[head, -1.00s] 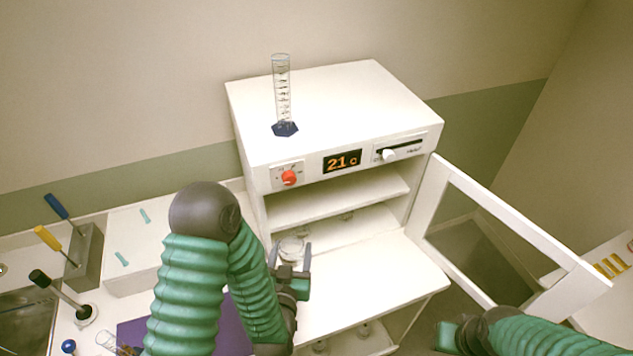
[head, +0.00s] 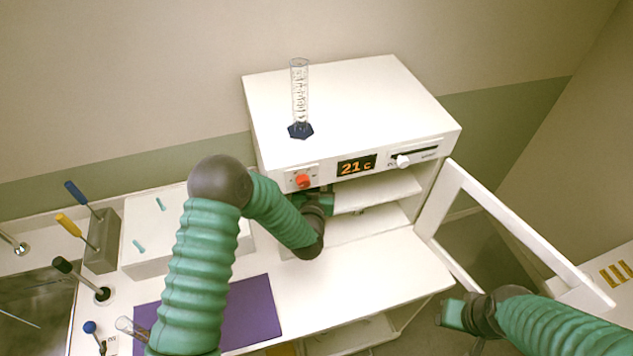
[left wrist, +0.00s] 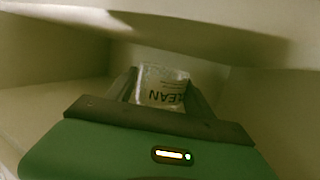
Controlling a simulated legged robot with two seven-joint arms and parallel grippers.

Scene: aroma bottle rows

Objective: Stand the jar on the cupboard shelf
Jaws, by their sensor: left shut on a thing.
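The white cupboard (head: 440,190) stands open, with a shelf (head: 385,190) across its inside below the 21 c display. My left gripper (left wrist: 160,84) reaches into the cupboard at its left side, below the red knob; its fingers are hidden in the head view. In the left wrist view it is shut on a clear jar (left wrist: 162,88), whose label letters appear upside down in the picture. I cannot tell whether the jar touches a surface. My right gripper (head: 447,314) is outside, in front of the open door; its fingers are not clear.
The windowed door (head: 445,195) is swung open to the right. A measuring cylinder (head: 300,95) stands on the cupboard top. A purple mat (head: 250,310), a tool block (head: 102,240) and a white box (head: 140,262) lie left. Cupboard walls are close around my left gripper.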

